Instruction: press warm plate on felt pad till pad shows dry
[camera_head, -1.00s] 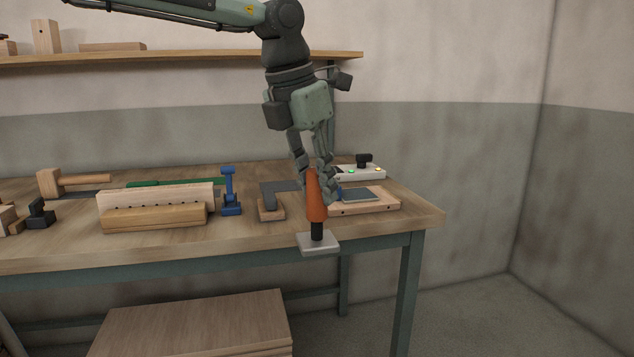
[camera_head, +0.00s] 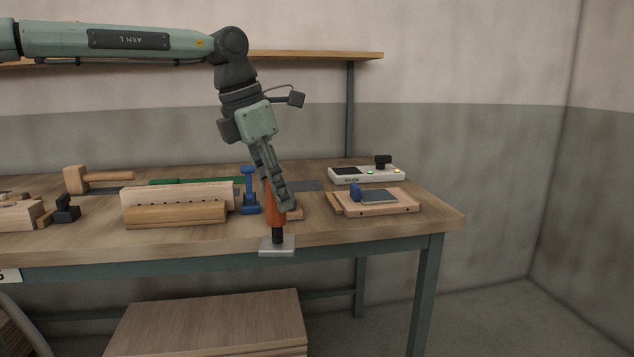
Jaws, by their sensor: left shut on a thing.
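My left gripper (camera_head: 277,196) is shut on the orange handle (camera_head: 273,213) of a tool and holds it nearly upright. At its lower end, below a black neck, is the flat grey metal plate (camera_head: 277,247). The plate shows against the bench's front edge, apart from the pad. A dark grey flat pad (camera_head: 379,196), seemingly the felt pad, lies on a light wooden board (camera_head: 400,207) to the right, with a small blue piece at its left end. I cannot tell from its look whether it is dry. My right gripper is not in view.
A white box with green and yellow lights (camera_head: 352,180) stands behind the board. A blue clamp-like tool (camera_head: 249,194), a drilled wooden block (camera_head: 178,197) and a mallet (camera_head: 77,180) are to the left. The bench (camera_head: 440,218) is bare at its right front corner.

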